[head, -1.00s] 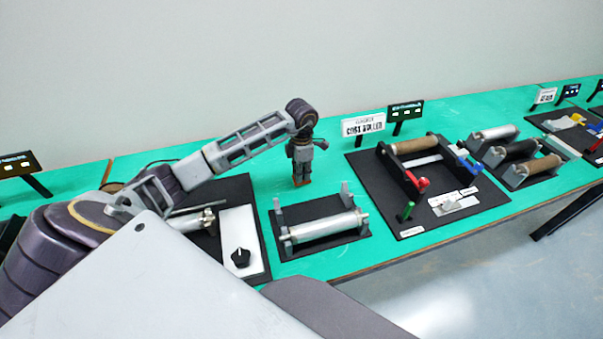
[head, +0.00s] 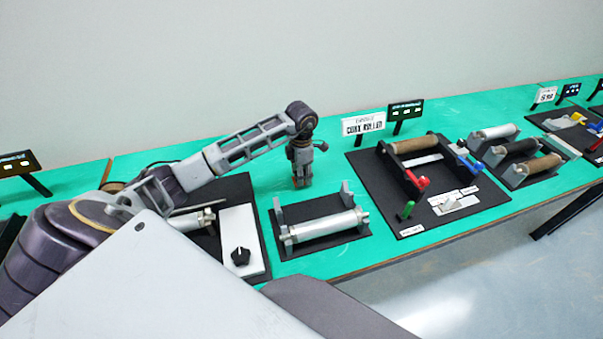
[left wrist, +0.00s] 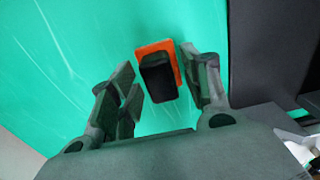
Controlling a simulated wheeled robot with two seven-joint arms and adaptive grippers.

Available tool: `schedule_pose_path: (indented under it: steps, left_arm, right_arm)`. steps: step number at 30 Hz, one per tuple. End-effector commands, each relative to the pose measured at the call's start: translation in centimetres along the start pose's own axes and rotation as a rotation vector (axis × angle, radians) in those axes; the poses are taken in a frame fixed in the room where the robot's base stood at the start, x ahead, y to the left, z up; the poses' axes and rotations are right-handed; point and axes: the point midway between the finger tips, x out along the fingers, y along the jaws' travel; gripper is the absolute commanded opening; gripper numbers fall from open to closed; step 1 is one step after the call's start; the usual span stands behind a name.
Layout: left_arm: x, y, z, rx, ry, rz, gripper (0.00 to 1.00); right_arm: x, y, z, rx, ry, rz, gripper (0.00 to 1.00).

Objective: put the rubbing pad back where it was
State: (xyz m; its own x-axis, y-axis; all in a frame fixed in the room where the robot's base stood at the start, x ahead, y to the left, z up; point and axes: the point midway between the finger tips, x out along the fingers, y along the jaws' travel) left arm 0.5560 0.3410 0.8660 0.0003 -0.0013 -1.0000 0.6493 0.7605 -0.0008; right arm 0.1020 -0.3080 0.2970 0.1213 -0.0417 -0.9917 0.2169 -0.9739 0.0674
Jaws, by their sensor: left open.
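The rubbing pad, an orange slab with a black grip (left wrist: 158,80), shows in the left wrist view against the green table top. My left gripper (left wrist: 160,98) is open, with its fingers on either side of the pad. In the head view my left gripper (head: 302,178) points straight down over the green table, and the pad is not clearly visible there. My right gripper is in neither view.
A silver roller on a black stand (head: 322,228) is in front of the gripper. To the right is a black board (head: 425,225) with a roller frame; to the left is a white panel with a knob (head: 240,225).

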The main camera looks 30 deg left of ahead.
Motion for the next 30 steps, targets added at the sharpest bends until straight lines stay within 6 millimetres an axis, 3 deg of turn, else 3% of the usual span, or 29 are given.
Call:
schedule_pose_path:
  steps: [11,20,30]
  left_arm:
    - [-1.0,0.1,0.0,0.0,-0.001,0.001,0.48]
    - [-4.9,0.1,0.1,0.0,-0.002,0.002,0.48]
    - [-9.7,0.1,0.0,0.0,-0.002,0.002,0.48]
  right_arm:
    - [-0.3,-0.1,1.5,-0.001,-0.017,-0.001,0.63]
    - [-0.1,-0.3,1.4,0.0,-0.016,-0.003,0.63]
    - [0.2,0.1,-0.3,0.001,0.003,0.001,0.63]
